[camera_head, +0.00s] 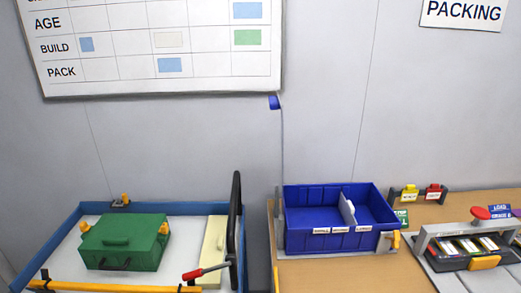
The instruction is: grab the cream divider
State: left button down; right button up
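A pale, off-white divider (347,208) stands upright inside the blue bin (300,240) on the wooden table at the right, splitting its inside into sections. I cannot tell for sure which of the two is the cream divider. Neither of my grippers shows in the head view.
A green case (125,240) sits on the blue-edged station (50,226). A grey fixture with a red button (494,212) is at the far right. Bare wood (345,277) lies before the bin.

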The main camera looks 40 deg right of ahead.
aim_at(346, 207)
jog(key=i+j+z, duration=0.15)
jog(key=i+z, duration=0.15)
jog(key=z, duration=0.15)
jog(key=i+j+z, duration=0.25)
jog(key=z, duration=1.15)
